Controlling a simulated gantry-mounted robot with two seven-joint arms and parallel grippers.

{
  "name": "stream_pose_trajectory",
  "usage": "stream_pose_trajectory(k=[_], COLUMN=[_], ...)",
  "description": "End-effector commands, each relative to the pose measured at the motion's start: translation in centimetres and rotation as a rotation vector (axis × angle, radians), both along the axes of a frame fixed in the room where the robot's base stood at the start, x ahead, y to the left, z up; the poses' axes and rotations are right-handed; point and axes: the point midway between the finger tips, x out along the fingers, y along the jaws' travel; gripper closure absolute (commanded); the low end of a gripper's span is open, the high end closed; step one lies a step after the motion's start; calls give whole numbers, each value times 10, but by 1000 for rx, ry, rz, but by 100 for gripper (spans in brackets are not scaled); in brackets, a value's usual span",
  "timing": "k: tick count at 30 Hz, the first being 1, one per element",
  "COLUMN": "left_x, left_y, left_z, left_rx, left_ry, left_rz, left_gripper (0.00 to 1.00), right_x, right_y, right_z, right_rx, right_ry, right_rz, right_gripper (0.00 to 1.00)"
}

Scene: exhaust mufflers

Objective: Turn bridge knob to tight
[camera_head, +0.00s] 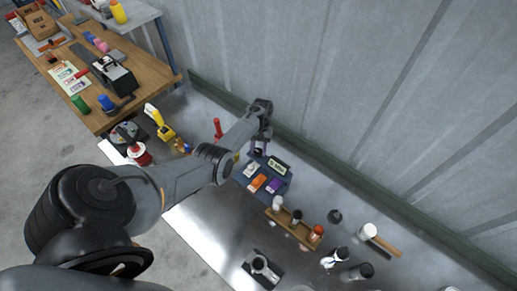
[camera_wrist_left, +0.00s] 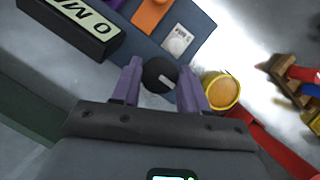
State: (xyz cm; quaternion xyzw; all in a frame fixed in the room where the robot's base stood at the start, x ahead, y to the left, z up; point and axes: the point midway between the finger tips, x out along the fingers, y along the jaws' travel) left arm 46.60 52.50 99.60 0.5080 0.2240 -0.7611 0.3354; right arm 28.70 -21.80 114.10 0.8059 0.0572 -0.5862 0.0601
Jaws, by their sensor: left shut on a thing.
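The bridge knob (camera_wrist_left: 160,74) is a round black knob with a white pointer mark, seen in the left wrist view. My left gripper (camera_wrist_left: 165,78) has its two purple fingers shut on it, one on each side. In the head view my left gripper (camera_head: 258,150) is at the far end of the blue-grey panel unit (camera_head: 247,187), and the knob is hidden there. The unit carries a lettered display (camera_wrist_left: 88,17) and orange, purple and white patches. Any tight marking is not readable. My right gripper is not in view.
An orange-topped cylinder with a yellow rim (camera_wrist_left: 222,90) is close beside one finger. A red handle (camera_head: 217,128) stands left of the unit. A wooden rack (camera_head: 290,229) with several small items is in front. The wall is close behind.

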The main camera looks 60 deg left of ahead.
Motion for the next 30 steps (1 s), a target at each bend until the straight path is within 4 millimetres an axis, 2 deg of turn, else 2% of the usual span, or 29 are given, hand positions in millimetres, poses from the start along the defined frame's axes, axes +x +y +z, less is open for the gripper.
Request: stream_pose_trajectory(k=[16, 17, 21, 30], left_x=[1, 1, 0, 1], left_y=[0, 0, 0, 0], left_z=[1, 1, 0, 1], left_rx=[0, 0, 1, 0], left_ry=[-1, -1, -1, -1], left_rz=[-25, -25, -24, -22], left_gripper=[86, 51, 30, 30], right_x=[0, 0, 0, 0], right_y=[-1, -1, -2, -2], right_z=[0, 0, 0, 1], right_rx=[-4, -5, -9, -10], right_ry=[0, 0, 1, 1], right_rz=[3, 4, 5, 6], right_gripper=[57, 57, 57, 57])
